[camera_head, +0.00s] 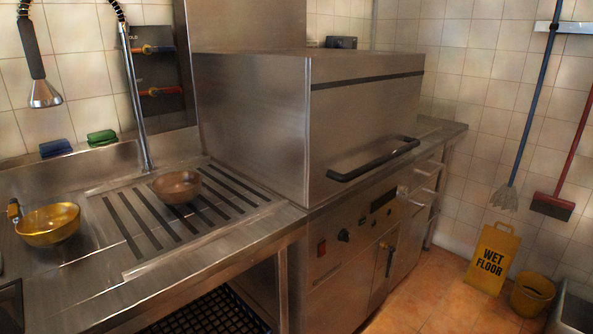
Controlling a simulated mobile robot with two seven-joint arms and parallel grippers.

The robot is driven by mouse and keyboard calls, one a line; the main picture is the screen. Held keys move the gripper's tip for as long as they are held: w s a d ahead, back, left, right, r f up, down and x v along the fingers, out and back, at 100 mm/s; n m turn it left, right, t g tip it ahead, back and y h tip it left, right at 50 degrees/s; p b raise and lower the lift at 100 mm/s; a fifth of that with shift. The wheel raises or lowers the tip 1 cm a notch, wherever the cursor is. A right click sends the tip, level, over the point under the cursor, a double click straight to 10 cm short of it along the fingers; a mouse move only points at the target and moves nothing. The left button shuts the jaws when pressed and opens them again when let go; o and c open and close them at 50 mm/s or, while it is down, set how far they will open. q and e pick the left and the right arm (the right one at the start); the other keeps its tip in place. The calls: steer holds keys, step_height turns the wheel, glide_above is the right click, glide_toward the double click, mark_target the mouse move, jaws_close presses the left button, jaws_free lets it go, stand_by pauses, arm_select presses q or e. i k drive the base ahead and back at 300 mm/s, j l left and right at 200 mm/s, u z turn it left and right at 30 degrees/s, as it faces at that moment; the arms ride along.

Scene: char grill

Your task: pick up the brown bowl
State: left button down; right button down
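The brown bowl (177,187) sits upright on the ribbed metal drainboard (250,200), left of the large steel machine. It looks empty, and its near side and rim are in clear view. Neither of my grippers shows in the head view, so nothing is seen touching the bowl.
A gold pan (48,225) with a dark handle stands left of the bowl. The steel machine (255,105) with a black handle bar walls off the right. A hose sprayer (44,92) hangs at upper left. A wet floor sign (492,258) and a yellow bucket (532,294) stand on the floor.

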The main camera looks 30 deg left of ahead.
mark_target(176, 188)
steer(key=u, duration=1.85)
